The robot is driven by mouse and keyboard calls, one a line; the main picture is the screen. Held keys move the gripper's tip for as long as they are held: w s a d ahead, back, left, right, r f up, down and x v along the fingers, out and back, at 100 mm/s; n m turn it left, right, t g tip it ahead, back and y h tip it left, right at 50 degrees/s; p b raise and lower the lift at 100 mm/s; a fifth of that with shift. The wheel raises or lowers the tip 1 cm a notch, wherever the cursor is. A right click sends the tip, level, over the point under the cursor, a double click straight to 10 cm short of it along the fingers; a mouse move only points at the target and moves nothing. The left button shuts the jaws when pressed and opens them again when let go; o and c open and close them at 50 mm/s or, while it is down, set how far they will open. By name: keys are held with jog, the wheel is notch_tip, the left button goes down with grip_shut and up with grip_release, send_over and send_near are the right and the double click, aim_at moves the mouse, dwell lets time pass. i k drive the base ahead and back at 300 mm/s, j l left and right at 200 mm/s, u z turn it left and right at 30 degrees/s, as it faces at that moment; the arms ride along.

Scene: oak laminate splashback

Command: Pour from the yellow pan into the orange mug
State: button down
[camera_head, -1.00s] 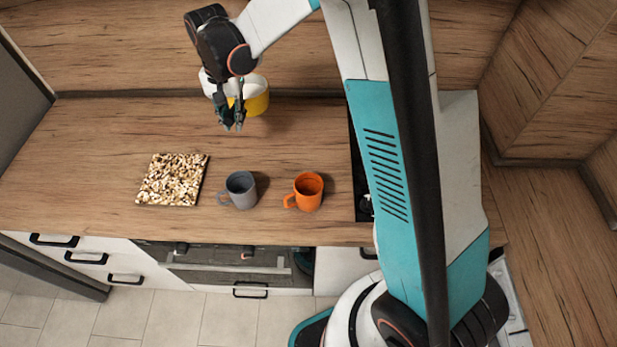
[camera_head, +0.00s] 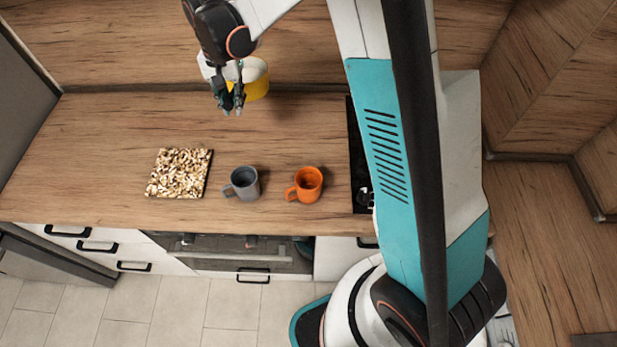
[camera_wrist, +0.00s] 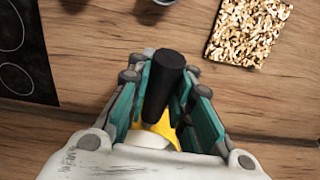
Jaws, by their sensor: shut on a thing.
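The yellow pan (camera_head: 257,88) has a white upper part and is at the back of the counter, partly hidden behind my gripper (camera_head: 232,106). In the wrist view my gripper (camera_wrist: 163,90) is shut on the pan's black handle (camera_wrist: 164,80), with a bit of the yellow body (camera_wrist: 160,125) behind it. The pan appears held above the counter; its contents cannot be seen. The orange mug (camera_head: 309,184) stands upright nearer the front edge, to the right of my gripper and apart from it, its handle to the left.
A grey mug (camera_head: 243,184) stands just left of the orange mug. A speckled square board (camera_head: 179,172) lies further left; it also shows in the wrist view (camera_wrist: 248,30). A black hob (camera_head: 361,170) is to the right, partly behind my arm. The wooden splashback (camera_head: 150,45) is close behind the pan.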

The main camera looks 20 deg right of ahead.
aim_at(308, 180)
jog(key=k+j, duration=0.45)
jog(key=k, duration=0.2)
jog(key=k+j, duration=0.5)
jog(key=k, duration=0.15)
